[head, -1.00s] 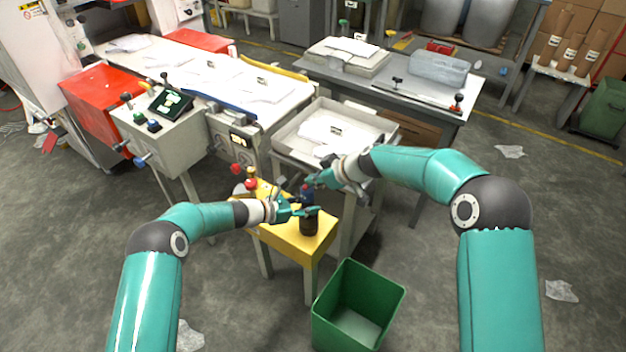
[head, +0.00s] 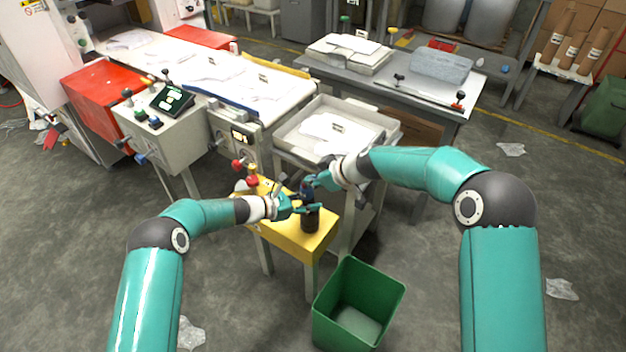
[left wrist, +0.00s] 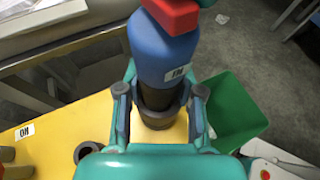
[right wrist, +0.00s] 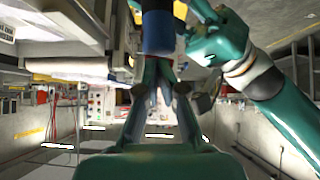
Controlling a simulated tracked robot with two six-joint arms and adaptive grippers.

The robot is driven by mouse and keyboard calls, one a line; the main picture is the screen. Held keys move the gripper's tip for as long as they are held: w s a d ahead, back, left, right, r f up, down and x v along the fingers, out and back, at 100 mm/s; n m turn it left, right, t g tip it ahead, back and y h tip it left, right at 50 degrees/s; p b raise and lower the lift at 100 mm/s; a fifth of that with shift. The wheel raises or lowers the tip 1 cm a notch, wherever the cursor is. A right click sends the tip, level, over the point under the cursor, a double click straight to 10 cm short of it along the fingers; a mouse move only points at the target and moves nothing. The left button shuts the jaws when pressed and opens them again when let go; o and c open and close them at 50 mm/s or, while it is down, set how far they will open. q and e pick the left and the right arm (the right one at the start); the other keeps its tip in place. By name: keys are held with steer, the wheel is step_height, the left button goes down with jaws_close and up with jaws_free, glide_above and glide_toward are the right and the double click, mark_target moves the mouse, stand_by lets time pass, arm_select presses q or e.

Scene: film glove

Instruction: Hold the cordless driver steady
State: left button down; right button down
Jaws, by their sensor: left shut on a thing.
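The cordless driver has a blue body (left wrist: 165,52) with a red part on top and a dark lower part. It stands about upright over the yellow stool, and its blue part shows small in the head view (head: 306,189). My left gripper (head: 298,207) is shut on its dark lower part, one finger on each side in the left wrist view (left wrist: 160,95). My right gripper (head: 318,181) is close beside the driver's upper part. In the right wrist view its fingers (right wrist: 160,65) point at a blue body (right wrist: 158,30); whether they touch it is unclear.
The yellow stool (head: 290,238) carries a dark cylinder (head: 310,222) below the driver and red knobs (head: 250,179) at its left end. A green bin (head: 340,325) stands on the floor in front. A tray table (head: 350,150) stands close behind.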

arm_select(q)
steer(key=shift+s+d, duration=0.1)
steer(key=shift+d, duration=0.15)
arm_select(e)
steer(key=shift+s+a+f, duration=0.25)
steer(key=shift+f, duration=0.05)
steer(key=r, duration=0.2)
steer(key=w+r, duration=0.1)
steer(key=r, duration=0.1)
steer(key=shift+d, duration=0.3)
arm_select(q)
steer(key=shift+a+f, duration=0.1)
steer(key=shift+a, duration=0.05)
arm_select(e)
steer(key=w+d+v, duration=0.1)
steer(key=v, duration=0.9)
steer(key=shift+w+d, duration=0.25)
steer(key=shift+w, duration=0.1)
steer(key=shift+r, duration=0.1)
arm_select(q)
steer(key=c, duration=0.7)
jaws_free()
steer(key=shift+o, duration=0.2)
